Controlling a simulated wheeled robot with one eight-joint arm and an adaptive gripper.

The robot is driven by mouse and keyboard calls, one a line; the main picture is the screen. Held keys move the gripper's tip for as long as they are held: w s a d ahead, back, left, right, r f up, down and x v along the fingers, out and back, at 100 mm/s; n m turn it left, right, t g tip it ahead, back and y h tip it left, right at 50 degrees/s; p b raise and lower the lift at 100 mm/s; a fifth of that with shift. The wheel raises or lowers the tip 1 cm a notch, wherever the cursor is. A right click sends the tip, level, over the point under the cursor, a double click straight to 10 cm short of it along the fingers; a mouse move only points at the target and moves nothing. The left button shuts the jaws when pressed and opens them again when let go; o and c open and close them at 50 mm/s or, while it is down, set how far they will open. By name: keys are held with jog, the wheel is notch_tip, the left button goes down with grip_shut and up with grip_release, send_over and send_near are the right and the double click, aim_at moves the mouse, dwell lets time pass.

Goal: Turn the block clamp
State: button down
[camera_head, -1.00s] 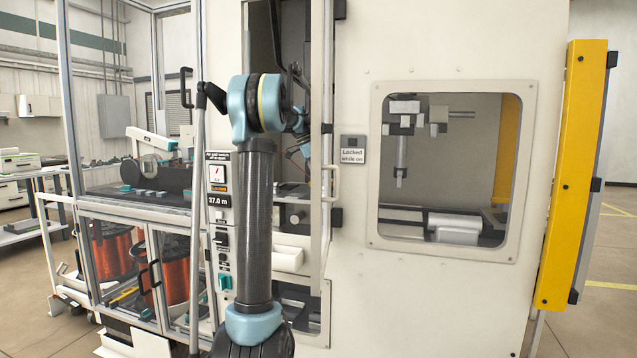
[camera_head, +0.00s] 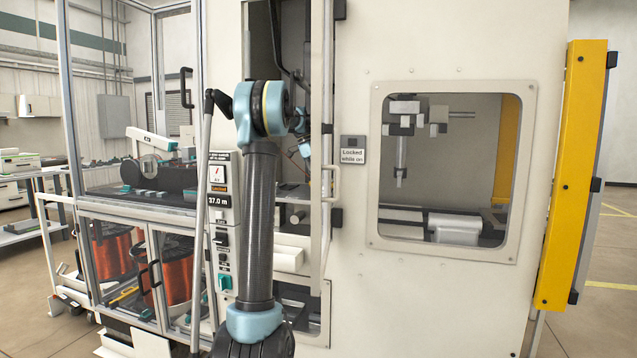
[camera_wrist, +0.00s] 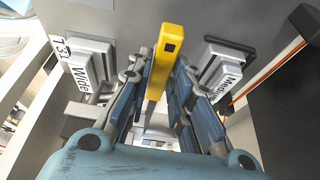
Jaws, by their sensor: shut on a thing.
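In the wrist view, my gripper (camera_wrist: 160,100) is shut on a yellow bar-shaped handle (camera_wrist: 163,55). The bar runs up between the two blue-grey finger pads, and its far end with a dark square mark stands out beyond them. I take it for the handle of the block clamp; the clamp's body is not clearly visible.
Grey blocks labelled "Wide" (camera_wrist: 85,78) and "Medium" (camera_wrist: 225,72) stand left and right of the fingers. The machine's opening is narrow, with a white door edge (camera_head: 322,150) close to my arm. A white panel with a window (camera_head: 450,170) is at right.

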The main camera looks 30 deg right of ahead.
jog(key=shift+w, duration=0.1)
jog(key=c, duration=1.5)
grip_release()
jog(key=v, duration=1.2)
